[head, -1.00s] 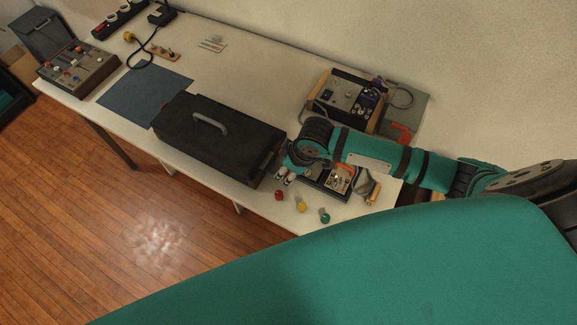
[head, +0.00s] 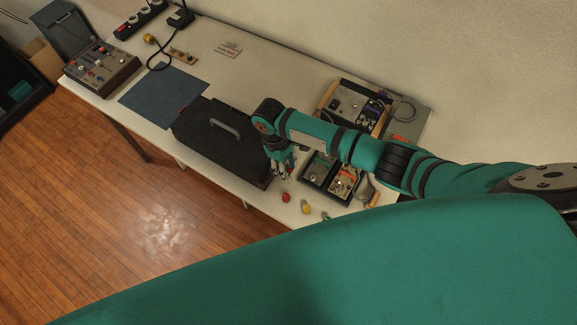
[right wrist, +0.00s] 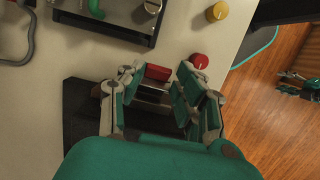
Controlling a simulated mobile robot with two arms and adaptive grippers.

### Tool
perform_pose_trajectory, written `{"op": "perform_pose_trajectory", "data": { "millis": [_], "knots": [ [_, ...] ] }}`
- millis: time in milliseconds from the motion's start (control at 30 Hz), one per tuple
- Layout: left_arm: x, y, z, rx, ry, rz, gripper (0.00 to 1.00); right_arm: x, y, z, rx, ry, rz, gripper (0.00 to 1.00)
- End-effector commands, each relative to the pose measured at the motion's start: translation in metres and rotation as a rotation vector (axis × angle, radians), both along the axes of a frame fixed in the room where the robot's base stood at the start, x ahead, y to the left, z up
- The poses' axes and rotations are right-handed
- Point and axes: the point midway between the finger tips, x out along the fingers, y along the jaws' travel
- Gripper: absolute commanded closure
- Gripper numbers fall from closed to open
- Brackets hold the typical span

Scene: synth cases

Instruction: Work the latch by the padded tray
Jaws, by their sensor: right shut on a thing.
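The black case (head: 222,135) lies shut on the workbench, its grey handle on top. The padded tray (head: 305,183), dark with devices in its compartments, stands to its right; its edge also shows in the right wrist view (right wrist: 103,32). The latch (right wrist: 157,74), with a red tab and grey metal, is at the case's end facing the tray. My right gripper (head: 279,176) reaches down between case and tray. In the right wrist view its fingers (right wrist: 157,85) are on either side of the latch, shut on it. What seems to be my left gripper (right wrist: 300,90) shows small at the right edge.
Red (head: 286,197), yellow (head: 306,209) and green knobs stand along the bench's front edge. A wood-sided device (head: 350,103) is behind the tray. A blue mat (head: 163,95) and a control box (head: 101,68) are at left.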

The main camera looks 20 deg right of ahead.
Motion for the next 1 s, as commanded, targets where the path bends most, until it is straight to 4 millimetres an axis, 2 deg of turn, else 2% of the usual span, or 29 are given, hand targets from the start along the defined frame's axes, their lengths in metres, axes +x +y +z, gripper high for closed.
{"op": "perform_pose_trajectory", "data": {
  "millis": [33,367,400,500,833,1000],
  "knots": [
    [0.000,0.000,0.000,0.000,0.000,0.000,0.48,0.005,-0.004,0.002,-0.011,-0.008,-0.006,0.98],
    [-0.001,0.000,0.000,0.000,0.001,0.000,0.48,0.005,-0.005,0.002,-0.011,-0.009,-0.007,0.98],
    [-0.001,0.000,0.000,0.000,0.001,0.000,0.48,0.005,-0.005,0.003,-0.011,-0.009,-0.007,0.62],
    [-0.001,0.000,0.000,-0.001,0.001,0.000,0.48,0.005,-0.004,0.002,-0.010,-0.008,-0.005,0.49],
    [-0.002,0.000,0.000,-0.001,0.002,0.000,0.48,0.003,-0.001,0.004,-0.005,-0.003,-0.002,0.48],
    [-0.001,0.000,0.000,0.000,0.001,0.000,0.48,0.008,0.002,0.026,-0.004,-0.005,-0.001,0.48]
  ]
}}
